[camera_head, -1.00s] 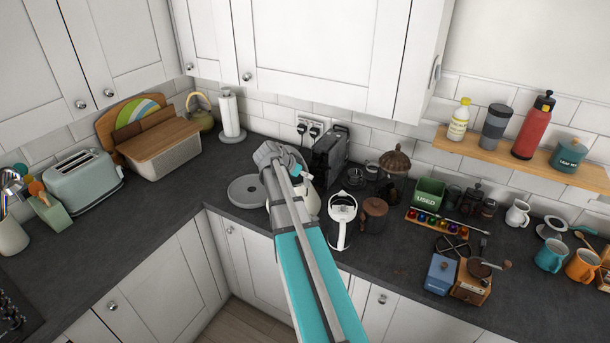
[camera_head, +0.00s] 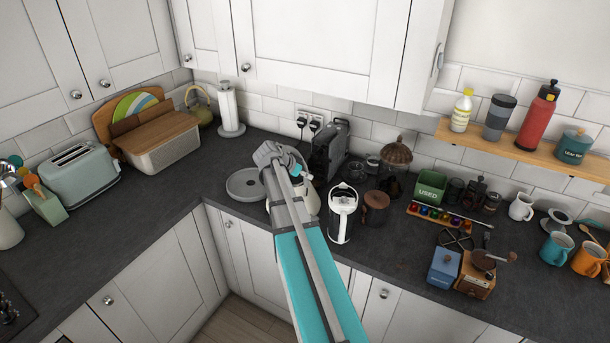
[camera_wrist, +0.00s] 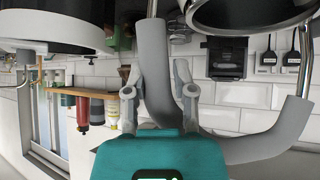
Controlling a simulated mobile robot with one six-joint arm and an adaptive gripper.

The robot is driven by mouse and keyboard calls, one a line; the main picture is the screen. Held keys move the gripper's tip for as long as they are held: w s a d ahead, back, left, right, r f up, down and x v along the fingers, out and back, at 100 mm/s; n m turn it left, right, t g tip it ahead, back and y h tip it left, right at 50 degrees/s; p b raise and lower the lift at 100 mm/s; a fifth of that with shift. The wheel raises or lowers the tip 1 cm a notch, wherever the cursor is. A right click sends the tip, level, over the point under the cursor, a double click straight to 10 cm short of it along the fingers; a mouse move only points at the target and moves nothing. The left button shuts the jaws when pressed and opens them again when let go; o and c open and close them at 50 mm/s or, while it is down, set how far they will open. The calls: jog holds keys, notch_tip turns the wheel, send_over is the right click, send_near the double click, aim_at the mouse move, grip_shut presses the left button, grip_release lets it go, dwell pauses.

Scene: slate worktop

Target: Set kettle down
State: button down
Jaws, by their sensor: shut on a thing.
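The kettle's thick grey handle (camera_wrist: 155,75) curves between the fingers of my gripper (camera_wrist: 158,92) in the wrist view, and the gripper is shut on it. Chrome ends join the handle to a dark, chrome-rimmed part at the top of that view. In the head view my arm covers most of the gripper and what it holds. A pale rounded body (camera_head: 310,201) shows just right of my arm; I cannot tell for sure whether it is the kettle. Whether the kettle touches the slate worktop (camera_head: 225,160) is hidden.
A grey round plate (camera_head: 243,184) lies left of my arm. A white-framed dark jug (camera_head: 342,213) and a brown-lidded jar (camera_head: 376,205) stand close on the right. A black coffee machine (camera_head: 329,148) is behind. Bare worktop lies at the left corner.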

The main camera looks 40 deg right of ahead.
jog(key=c, duration=0.9)
grip_release()
jog(key=shift+f, duration=0.15)
jog(key=o, duration=0.5)
jog(key=shift+c, duration=0.2)
jog(key=shift+r, duration=0.2)
jog(key=p+v, duration=0.8)
jog(key=v, duration=0.4)
jog(key=shift+s, duration=0.1)
jog(key=s+a+f+n+y, duration=0.2)
jog(key=a+n, duration=0.4)
jog(key=a, duration=0.4)
jog(key=s+a+f+n+y, duration=0.1)
jog(key=s+a+n+y, duration=0.3)
jog(key=a, duration=0.6)
jog(key=s+a+f+n+y, duration=0.2)
jog(key=s+a+n, duration=0.5)
jog(key=a, duration=0.4)
jog(key=shift+f+n+t+y, duration=0.3)
jog(key=shift+f+y, duration=0.1)
jog(key=shift+y, duration=0.3)
